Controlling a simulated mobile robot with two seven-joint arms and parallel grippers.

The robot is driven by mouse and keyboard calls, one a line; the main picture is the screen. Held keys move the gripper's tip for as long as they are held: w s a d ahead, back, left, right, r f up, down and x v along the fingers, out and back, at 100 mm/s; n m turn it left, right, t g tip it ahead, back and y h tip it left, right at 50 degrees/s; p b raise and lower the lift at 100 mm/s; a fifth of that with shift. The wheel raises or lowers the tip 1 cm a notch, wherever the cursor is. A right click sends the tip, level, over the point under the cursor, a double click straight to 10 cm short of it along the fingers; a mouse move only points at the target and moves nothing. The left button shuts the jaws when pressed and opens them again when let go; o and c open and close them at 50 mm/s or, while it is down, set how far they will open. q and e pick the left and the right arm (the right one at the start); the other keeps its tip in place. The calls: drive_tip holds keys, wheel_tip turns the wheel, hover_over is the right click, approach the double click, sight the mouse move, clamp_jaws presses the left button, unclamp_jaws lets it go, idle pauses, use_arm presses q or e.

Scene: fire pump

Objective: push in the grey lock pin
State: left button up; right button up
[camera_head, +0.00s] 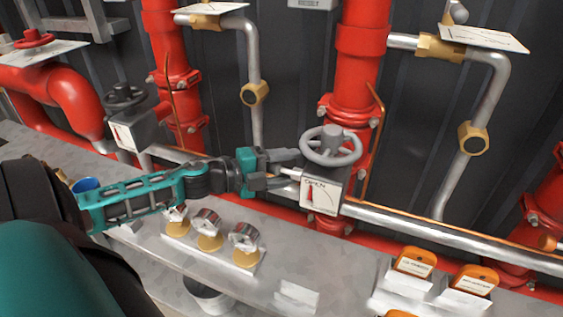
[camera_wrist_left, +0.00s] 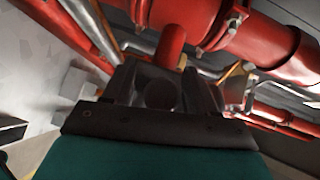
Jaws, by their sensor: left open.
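A grey handwheel (camera_head: 332,146) sits on a grey valve box (camera_head: 349,184) with a white dial plate (camera_head: 320,195) and a red pointer on its front. My left gripper (camera_head: 292,168) reaches in from the left, its fingers apart, just left of the valve box. A short silvery piece shows between the fingers; I cannot tell whether it is the lock pin or the pipe behind. In the left wrist view the dark fingers (camera_wrist_left: 165,88) stand apart with a dark round shape between them, blurred in shadow. My right gripper is not in view.
Red vertical pipes (camera_head: 352,82) and a silver horizontal pipe (camera_head: 450,233) run close behind and right of the valve. Several round gauges (camera_head: 208,222) stand on the grey ledge below my arm. Orange-topped boxes (camera_head: 414,262) stand at lower right. A second handwheel (camera_head: 124,96) is at left.

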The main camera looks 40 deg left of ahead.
use_arm(q)
drive_tip(key=shift+s+a, duration=0.2)
drive_tip(key=shift+s, duration=0.15)
drive_tip(key=p+v, duration=0.2)
drive_tip(key=v, duration=1)
drive_tip(key=shift+p, duration=0.3)
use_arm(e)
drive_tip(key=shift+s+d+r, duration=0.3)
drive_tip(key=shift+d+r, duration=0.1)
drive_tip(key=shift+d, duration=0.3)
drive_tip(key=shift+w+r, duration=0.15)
